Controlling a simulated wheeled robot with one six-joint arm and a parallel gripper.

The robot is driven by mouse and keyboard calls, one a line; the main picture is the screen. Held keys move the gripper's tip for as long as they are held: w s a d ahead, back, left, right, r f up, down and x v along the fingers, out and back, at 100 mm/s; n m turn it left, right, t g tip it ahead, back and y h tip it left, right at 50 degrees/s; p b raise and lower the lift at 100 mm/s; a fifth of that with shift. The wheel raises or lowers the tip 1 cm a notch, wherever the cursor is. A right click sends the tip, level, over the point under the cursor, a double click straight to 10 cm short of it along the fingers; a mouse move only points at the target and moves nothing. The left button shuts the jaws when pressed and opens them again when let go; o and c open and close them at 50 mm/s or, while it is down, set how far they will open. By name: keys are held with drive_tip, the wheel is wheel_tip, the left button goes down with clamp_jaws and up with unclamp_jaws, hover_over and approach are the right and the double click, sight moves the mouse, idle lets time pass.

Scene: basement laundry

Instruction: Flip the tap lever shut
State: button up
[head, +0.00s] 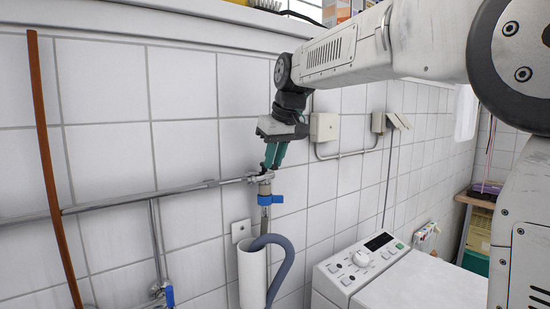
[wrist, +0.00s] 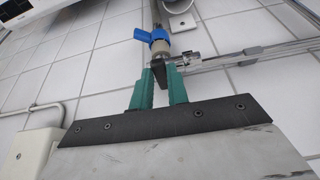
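The tap is a metal fitting (head: 264,178) at the end of a wall pipe, and it also shows in the wrist view (wrist: 178,57). A blue lever (head: 271,200) sits just below it, lying crosswise to the upright pipe; the wrist view shows this lever (wrist: 151,38) beyond the fingertips. My gripper (head: 272,167) is directly above the fitting, fingers pointing down. In the wrist view its two teal fingers (wrist: 160,75) are apart, with a dark piece of the fitting at or between the tips. Whether they touch it is unclear.
A metal pipe (head: 130,197) runs along the tiled wall. A grey hose (head: 285,262) bends into a white standpipe (head: 252,277) below. A white washing machine (head: 400,284) stands at right. A wall box (head: 324,127) is right of my gripper. A brown upright pipe (head: 52,170) is at left.

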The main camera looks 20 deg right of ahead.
drive_tip(key=o, duration=0.4)
drive_tip(key=v, duration=0.8)
drive_tip(key=shift+w+f, duration=0.1)
drive_tip(key=s+f+m+g, duration=0.1)
drive_tip(key=s+f, duration=0.7)
drive_tip(key=s, duration=0.3)
drive_tip(key=s+d+f+m+g+h, duration=0.1)
drive_tip(key=s+f, duration=0.8)
drive_tip(key=s, duration=0.3)
drive_tip(key=s+d+f+m+g, duration=0.1)
drive_tip(key=s+f, duration=0.8)
drive_tip(key=s, duration=0.2)
drive_tip(key=shift+s+d, duration=0.2)
drive_tip(key=shift+d, duration=0.05)
